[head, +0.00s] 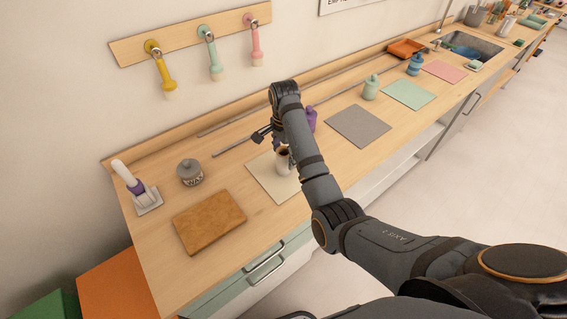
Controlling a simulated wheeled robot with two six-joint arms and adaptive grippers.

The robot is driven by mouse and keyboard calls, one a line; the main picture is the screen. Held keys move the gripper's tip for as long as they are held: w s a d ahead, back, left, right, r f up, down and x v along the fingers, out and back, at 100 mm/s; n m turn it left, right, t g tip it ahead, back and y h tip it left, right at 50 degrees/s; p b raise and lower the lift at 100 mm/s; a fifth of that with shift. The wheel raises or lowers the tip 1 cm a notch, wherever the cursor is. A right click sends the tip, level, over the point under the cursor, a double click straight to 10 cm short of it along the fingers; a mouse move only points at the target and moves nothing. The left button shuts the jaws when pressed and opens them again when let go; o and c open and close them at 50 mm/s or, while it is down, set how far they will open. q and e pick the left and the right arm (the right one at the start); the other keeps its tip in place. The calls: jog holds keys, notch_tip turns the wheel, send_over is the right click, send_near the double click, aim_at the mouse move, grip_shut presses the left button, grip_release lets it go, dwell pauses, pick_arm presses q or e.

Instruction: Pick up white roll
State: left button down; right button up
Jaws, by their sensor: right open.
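A white roll-shaped piece (123,172) with a purple lower part leans tilted in a pale holder (150,203) at the left end of the counter. It is the only thing here that looks like a white roll. My right gripper (264,134) is open, above the counter behind a small white cup (283,157) and well to the right of the roll. My arm hides part of the gripper and of the things beneath it. My left gripper does not show.
A grey wax jar (190,173) and a brown board (209,222) stand between roll and arm. The cup is on a beige mat (262,177). A purple bottle (311,119) is partly behind my arm. Coloured brushes hang on a wall rail (185,37).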

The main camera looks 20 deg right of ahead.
aim_at(284, 162)
notch_tip(284, 162, down, 4)
jog(key=shift+a+r+p, duration=0.1)
jog(key=shift+r+p, duration=0.15)
jog(key=shift+p, duration=0.1)
jog(key=shift+f, duration=0.1)
jog(key=c, duration=1.2)
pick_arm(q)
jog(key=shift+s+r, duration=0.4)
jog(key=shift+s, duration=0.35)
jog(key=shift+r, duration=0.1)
